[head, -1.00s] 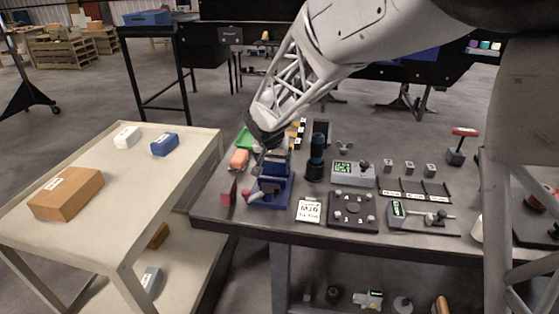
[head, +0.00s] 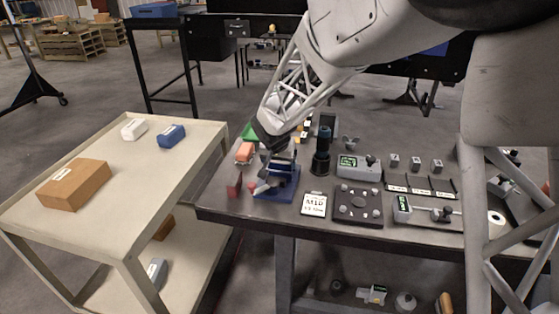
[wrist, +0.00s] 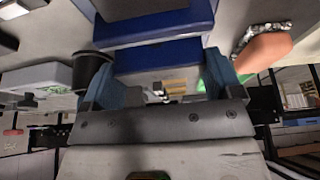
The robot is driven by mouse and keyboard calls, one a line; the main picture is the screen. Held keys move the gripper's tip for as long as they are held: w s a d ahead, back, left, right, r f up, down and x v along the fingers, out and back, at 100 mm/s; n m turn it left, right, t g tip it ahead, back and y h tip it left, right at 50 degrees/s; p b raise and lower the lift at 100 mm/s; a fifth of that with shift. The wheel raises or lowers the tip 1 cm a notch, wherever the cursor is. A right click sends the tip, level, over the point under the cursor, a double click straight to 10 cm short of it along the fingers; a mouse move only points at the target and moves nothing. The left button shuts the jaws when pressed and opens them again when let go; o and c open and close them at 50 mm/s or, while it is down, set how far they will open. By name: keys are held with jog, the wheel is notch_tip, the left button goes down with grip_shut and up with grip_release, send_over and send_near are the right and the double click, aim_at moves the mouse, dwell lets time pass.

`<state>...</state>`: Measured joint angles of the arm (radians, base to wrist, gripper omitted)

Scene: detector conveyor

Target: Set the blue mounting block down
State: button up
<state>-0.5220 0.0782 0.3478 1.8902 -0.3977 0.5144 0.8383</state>
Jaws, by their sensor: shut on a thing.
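My gripper (head: 272,152) points down over the left part of the dark workbench (head: 225,213). It is shut on the blue mounting block (head: 283,163), which also shows between the two fingers in the wrist view (wrist: 157,56). Directly below the block is a blue vise-like fixture (head: 278,190); another blue surface shows just beyond the block in the wrist view (wrist: 155,20). Block and fixture overlap in the head view, so I cannot tell whether they touch. The fingers partly hide the block.
A dark cylinder (head: 321,150) stands close right of the fixture, and an orange piece (head: 245,152) lies to its left. A label card (head: 314,204) and a knob plate (head: 358,204) lie right. The cart (head: 125,220) at left holds a cardboard box (head: 74,184) and a blue box (head: 171,136).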

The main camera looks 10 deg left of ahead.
jog(key=shift+f, duration=0.15)
jog(key=o, duration=1)
jog(key=v, duration=1.2)
jog(key=shift+r, duration=0.25)
